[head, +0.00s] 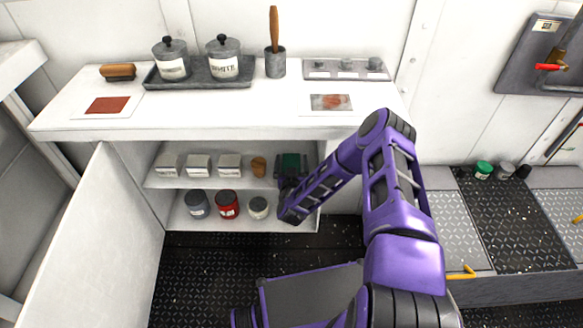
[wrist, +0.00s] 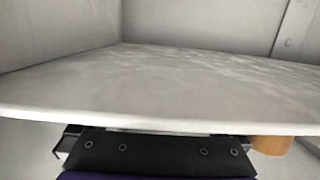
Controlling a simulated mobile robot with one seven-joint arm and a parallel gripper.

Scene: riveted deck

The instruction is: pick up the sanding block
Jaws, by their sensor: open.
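I cannot tell for sure which thing is the sanding block. A dark green block (head: 291,160) sits at the right end of the upper shelf, right at my gripper and partly covered by it. A rounded brown piece (head: 258,166) stands just left of it. My gripper (head: 289,182) is open at the front of the shelf, its fingertips mostly hidden by my own arm. In the wrist view a pale board hides most of my gripper (wrist: 157,135), and no block shows between the jaws. A brown wooden end (wrist: 271,145) shows at right there.
Grey-white boxes (head: 198,166) stand left on the upper shelf (head: 160,184). Cans (head: 228,204) stand on the lower shelf. The worktop (head: 200,120) above holds a wood-topped brush or block (head: 118,72), lidded jars (head: 223,57) on a tray, and a pot. A white panel (head: 95,230) stands at left.

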